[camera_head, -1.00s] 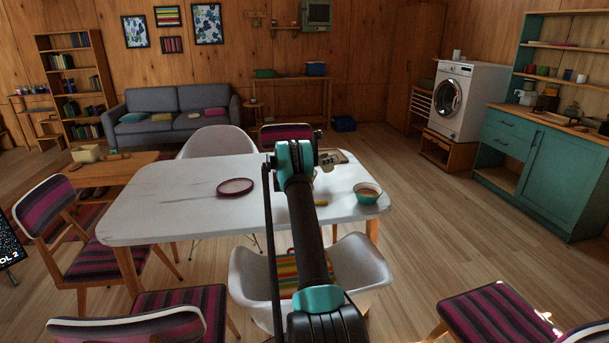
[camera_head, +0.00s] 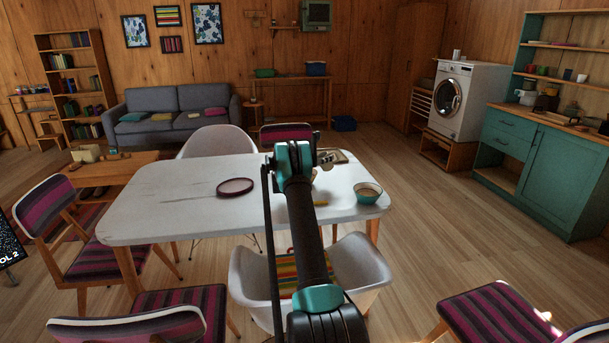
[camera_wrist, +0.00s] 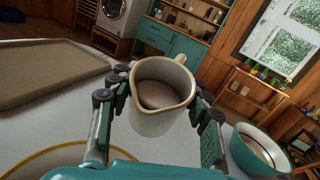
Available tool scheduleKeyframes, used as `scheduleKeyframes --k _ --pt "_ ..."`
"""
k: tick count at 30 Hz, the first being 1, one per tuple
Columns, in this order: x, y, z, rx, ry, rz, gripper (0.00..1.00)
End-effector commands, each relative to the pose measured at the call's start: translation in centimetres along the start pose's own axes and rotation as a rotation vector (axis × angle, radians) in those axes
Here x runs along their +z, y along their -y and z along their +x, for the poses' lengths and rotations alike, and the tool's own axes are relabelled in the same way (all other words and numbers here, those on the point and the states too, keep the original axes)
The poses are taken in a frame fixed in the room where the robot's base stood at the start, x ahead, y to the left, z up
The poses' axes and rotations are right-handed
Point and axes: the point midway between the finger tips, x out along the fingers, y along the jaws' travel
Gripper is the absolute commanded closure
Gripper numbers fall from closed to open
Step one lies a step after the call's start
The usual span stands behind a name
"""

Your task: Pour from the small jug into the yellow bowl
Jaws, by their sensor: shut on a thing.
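The small jug (camera_wrist: 163,92) is cream with a tan rim and stands out in the wrist view. My gripper (camera_wrist: 160,115) is shut on it, with a finger on either side. Its mouth faces the camera and shows a grey-brown inside; the handle is on the far side. A yellow-rimmed round vessel, the yellow bowl (camera_wrist: 45,156), is cut off at the lower left of the wrist view. In the head view a strip of the yellow bowl (camera_head: 321,200) shows beside my arm, which hides the rest. My gripper (camera_head: 325,159) is beyond it, over the table's far right part.
A teal bowl (camera_head: 368,194) stands near the table's right edge, and right of the jug in the wrist view (camera_wrist: 258,150). A tan tray (camera_wrist: 45,70) lies left of the jug. A dark red plate (camera_head: 235,187) lies mid-table. Chairs surround the white table (camera_head: 150,200).

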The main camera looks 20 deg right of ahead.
Motion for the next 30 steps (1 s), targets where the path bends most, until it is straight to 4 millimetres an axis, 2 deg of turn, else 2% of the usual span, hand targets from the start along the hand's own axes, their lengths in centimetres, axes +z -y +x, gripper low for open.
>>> scheduleKeyframes --k 30 --pt "0.76 -0.11 -0.60 -0.009 0.058 -0.022 0.92"
